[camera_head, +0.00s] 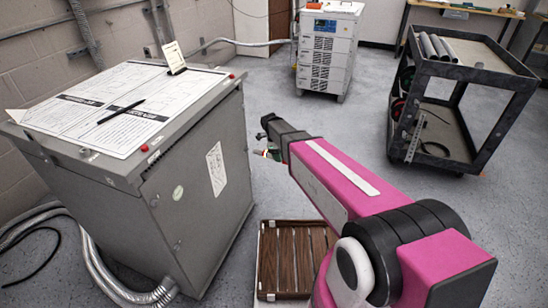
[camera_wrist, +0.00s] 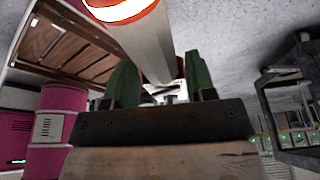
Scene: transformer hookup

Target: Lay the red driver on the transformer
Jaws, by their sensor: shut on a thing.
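The transformer (camera_head: 205,180) is a grey metal cabinet at the left in the head view, with papers and a black pen on its top. My gripper (camera_head: 270,153) is just right of the cabinet, below its top level, and mostly hidden behind my own wrist. In the wrist view my gripper (camera_wrist: 160,82) has green fingers, shut on a thick pale grey rod-like thing with an orange-red end. I take this to be the red driver (camera_wrist: 140,40); its far end runs out of view at the top. No other red driver shows.
A slatted wooden crate (camera_head: 262,270) lies on the floor below my arm. A small card (camera_head: 174,57) stands at the top's back edge. A dark cart (camera_head: 483,75) is at the right, a white drawer unit (camera_head: 325,50) at the back. Conduits lie left of the transformer.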

